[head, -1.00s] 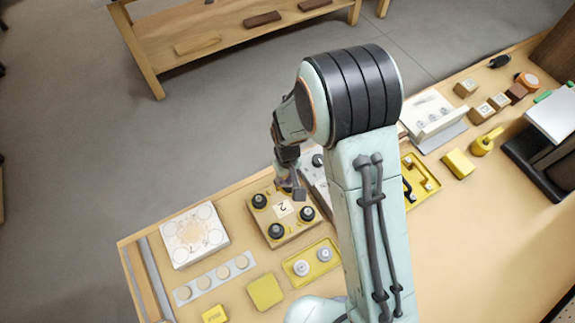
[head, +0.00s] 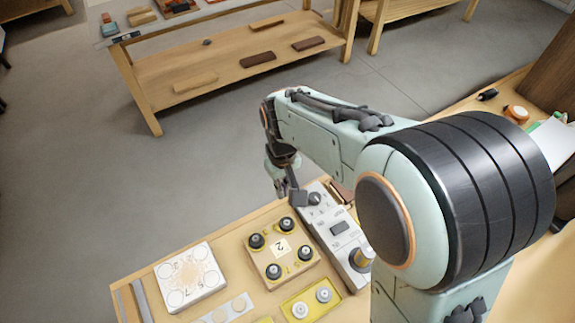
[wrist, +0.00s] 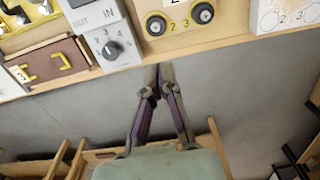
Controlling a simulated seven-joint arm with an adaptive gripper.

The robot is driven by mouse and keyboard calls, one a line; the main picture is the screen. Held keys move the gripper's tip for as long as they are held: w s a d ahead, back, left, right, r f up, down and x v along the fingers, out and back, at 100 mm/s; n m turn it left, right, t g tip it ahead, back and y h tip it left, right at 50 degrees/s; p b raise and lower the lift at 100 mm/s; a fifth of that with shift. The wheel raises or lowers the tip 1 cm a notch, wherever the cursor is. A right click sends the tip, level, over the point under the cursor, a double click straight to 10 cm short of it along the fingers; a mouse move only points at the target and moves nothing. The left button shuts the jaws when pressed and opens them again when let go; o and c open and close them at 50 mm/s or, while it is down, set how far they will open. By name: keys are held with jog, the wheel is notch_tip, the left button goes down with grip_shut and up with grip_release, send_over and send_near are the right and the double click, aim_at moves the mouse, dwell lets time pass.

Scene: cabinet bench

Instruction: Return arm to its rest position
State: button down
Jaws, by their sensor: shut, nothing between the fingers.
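My arm reaches from the right of the head view toward the bench's far edge. My gripper (head: 290,190) hangs near that edge, beside the far end of the grey dial box (head: 338,228). In the wrist view my gripper (wrist: 160,72) has its two fingertips together with nothing between them. Its tips appear just off the bench edge, near the gap between the dial box (wrist: 83,18) and the wooden block with black knobs (wrist: 216,33). I cannot tell its exact height.
The wooden knob block (head: 283,250), a white numbered plate (head: 190,276) and a yellow tray (head: 312,303) stand on the bench. My arm hides much of the bench's right side. Grey floor lies beyond the edge, with a wooden shelf table (head: 230,75) farther off.

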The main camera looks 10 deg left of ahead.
dwell(0.3)
jog(key=s+d+r+m+t, duration=0.1)
jog(key=d+r+m+t, duration=0.25)
jog(key=d+r, duration=0.8)
jog(key=s+d+f+m+g, duration=0.1)
jog(key=s+d+f+m, duration=0.1)
jog(key=s, duration=0.5)
jog(key=s+d+f+m+g, duration=0.2)
jog(key=s+d, duration=0.2)
jog(key=s, duration=0.4)
jog(key=shift+s+f+y, duration=0.2)
jog(key=shift+f+y, duration=0.2)
jog(key=shift+g, duration=0.25)
